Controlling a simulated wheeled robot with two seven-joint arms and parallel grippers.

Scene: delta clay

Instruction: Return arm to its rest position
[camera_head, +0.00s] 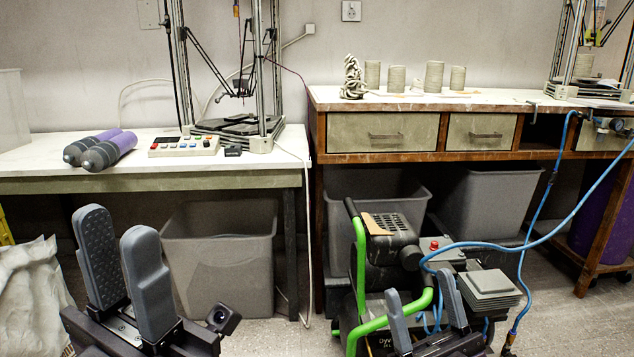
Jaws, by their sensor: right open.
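My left gripper (117,224) is at the lower left, in front of the white table. Its two grey fingers point up, with a gap between them and nothing held. My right gripper (419,284) is low in the picture, right of centre, in front of the green-framed compressor. Its two grey fingers stand well apart and it is empty. Most of both arms is out of view.
The white table (40,158) carries two purple-grey bottles (105,148), a control box (183,146) and a delta printer (240,125). The wooden bench (480,100) holds clay pieces. The compressor (385,240) with blue hose and grey bins (222,255) stand on the floor.

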